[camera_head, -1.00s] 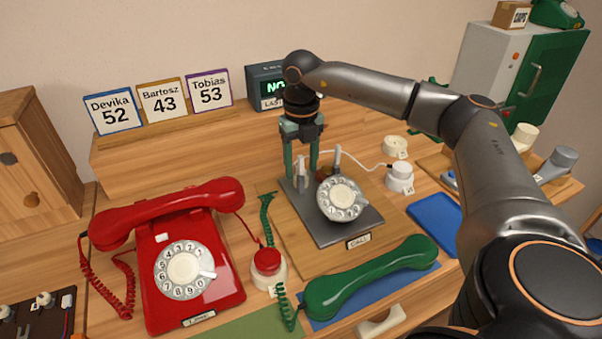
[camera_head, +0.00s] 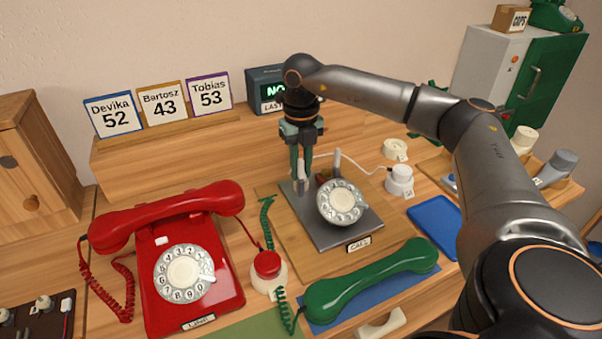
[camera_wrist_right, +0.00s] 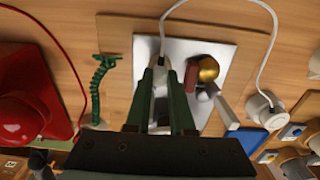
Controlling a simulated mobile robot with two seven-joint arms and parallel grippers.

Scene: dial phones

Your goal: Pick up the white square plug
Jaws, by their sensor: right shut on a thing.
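My right gripper (camera_head: 301,180) points down at the left part of the grey plate (camera_head: 330,228), beside the white dial (camera_head: 340,202). Its green fingers are shut on a small white piece at the end of a white cable, which I take as the white square plug (camera_head: 301,171). In the right wrist view the plug (camera_wrist_right: 160,78) shows between the fingers (camera_wrist_right: 161,80), over the plate. Its square shape is mostly hidden by the fingers, and I cannot tell whether it touches the plate. My left gripper is not in view.
The white cable (camera_head: 364,171) runs to a round white socket (camera_head: 400,180) at the right. A red phone (camera_head: 185,270) stands at the left. A green handset (camera_head: 370,280) lies in front on a blue pad. Name cards (camera_head: 165,103) and a display (camera_head: 272,90) stand behind.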

